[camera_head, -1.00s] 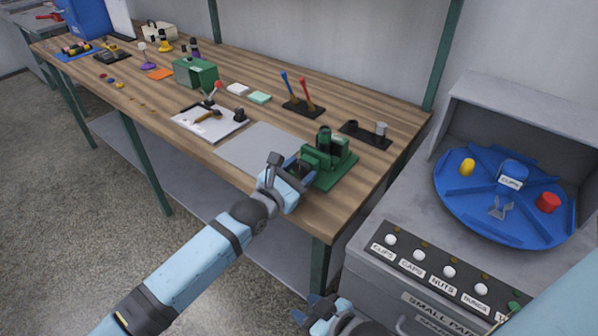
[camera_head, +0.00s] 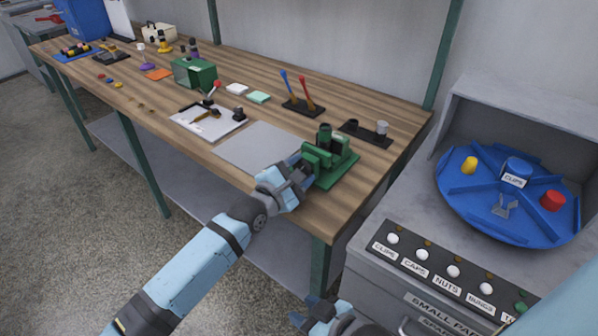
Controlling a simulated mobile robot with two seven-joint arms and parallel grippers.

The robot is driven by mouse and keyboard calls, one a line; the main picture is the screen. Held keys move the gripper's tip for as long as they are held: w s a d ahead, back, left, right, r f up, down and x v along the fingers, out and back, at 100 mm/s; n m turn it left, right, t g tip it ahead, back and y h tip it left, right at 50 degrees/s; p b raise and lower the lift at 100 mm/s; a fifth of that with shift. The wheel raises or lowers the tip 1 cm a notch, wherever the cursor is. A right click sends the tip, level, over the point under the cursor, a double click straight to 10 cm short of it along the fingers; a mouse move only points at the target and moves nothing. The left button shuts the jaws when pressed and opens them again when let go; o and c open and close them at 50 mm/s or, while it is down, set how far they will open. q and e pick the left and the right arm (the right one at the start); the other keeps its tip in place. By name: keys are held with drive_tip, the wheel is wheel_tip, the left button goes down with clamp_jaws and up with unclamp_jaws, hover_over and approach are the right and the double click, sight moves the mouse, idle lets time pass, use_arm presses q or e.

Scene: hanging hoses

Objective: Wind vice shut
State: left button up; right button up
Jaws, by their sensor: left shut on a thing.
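The green vice (camera_head: 330,160) stands on its green base near the front right corner of the wooden bench. My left gripper (camera_head: 300,168) is at the vice's left front side, shut on a part there that I take to be the vice handle. The gripper's fingers and wrist hide most of that handle. The gap between the vice jaws cannot be made out clearly. My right gripper (camera_head: 305,311) is low at the bottom edge, away from the bench. Its two fingertips are apart and nothing shows between them.
A grey mat (camera_head: 262,148) lies left of the vice. A dark tray with a grey cup (camera_head: 381,130) and a rack with two screwdrivers (camera_head: 302,105) stand behind. A grey cabinet with a blue turntable (camera_head: 510,222) is at the right.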

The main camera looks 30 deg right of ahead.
idle(0.3)
use_arm(q)
drive_tip(key=o, duration=0.9)
drive_tip(key=p+v, duration=0.2)
drive_tip(key=v, duration=1.2)
drive_tip(key=shift+d, duration=0.1)
